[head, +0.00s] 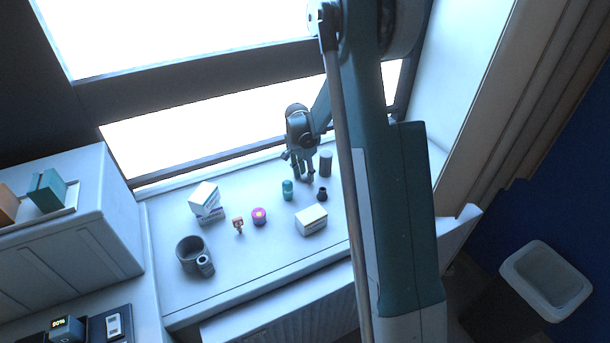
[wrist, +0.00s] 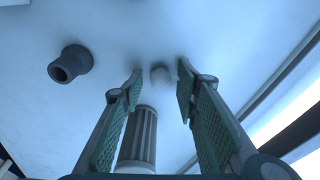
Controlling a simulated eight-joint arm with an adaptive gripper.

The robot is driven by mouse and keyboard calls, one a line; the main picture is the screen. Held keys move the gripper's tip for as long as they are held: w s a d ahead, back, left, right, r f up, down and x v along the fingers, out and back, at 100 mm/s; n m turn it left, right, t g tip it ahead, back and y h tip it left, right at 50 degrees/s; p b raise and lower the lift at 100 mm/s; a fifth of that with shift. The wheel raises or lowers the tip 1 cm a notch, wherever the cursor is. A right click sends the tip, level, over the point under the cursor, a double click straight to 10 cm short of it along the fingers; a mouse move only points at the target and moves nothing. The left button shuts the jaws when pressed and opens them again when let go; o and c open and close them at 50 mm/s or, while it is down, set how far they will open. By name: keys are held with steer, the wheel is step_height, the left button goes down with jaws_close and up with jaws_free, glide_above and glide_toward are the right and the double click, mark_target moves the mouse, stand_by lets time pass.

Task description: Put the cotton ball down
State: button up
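The cotton ball (wrist: 160,76) is a small pale round thing in the wrist view, on the white surface between my fingertips or just beyond them. A narrow gap shows on each side of it, so the fingers do not appear to touch it. My gripper (wrist: 160,85) is open, its two green-padded fingers spread around the ball. In the head view my gripper (head: 303,178) points down at the back of the white counter (head: 255,270), near the window. I cannot make out the ball in the head view.
A grey ridged cylinder (wrist: 138,138) stands close by my fingers; it also shows in the head view (head: 326,164).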

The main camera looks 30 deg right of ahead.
steer(key=shift+r, duration=0.15)
step_height(320, 180, up, 12)
steer(key=a, duration=0.1)
steer(key=shift+s+a+p, duration=0.15)
steer(key=shift+a+p, duration=0.05)
steer(key=shift+p, duration=0.2)
stand_by(0.5)
steer(key=shift+r, duration=0.1)
stand_by(0.5)
steer(key=s+a+r+n+t, duration=0.2)
steer(key=s+a+r+n, duration=0.3)
steer(key=s+r, duration=0.4)
steer(key=s+a+r+n+t, duration=0.1)
steer(key=s+a+r+n, duration=0.1)
steer(key=s+a+r, duration=0.55)
steer(key=s+a+r+n+t, duration=0.1)
steer(key=s+a+n+t, duration=0.1)
steer(key=s, duration=0.9)
steer(key=s+a+n+t+y, duration=0.1)
steer(key=s+a+n, duration=0.3)
steer(key=s, duration=0.7)
steer(key=shift+s+a+r+n+t, duration=0.2)
steer(key=shift+r+n+t, duration=0.2)
steer(key=shift+n, duration=0.2)
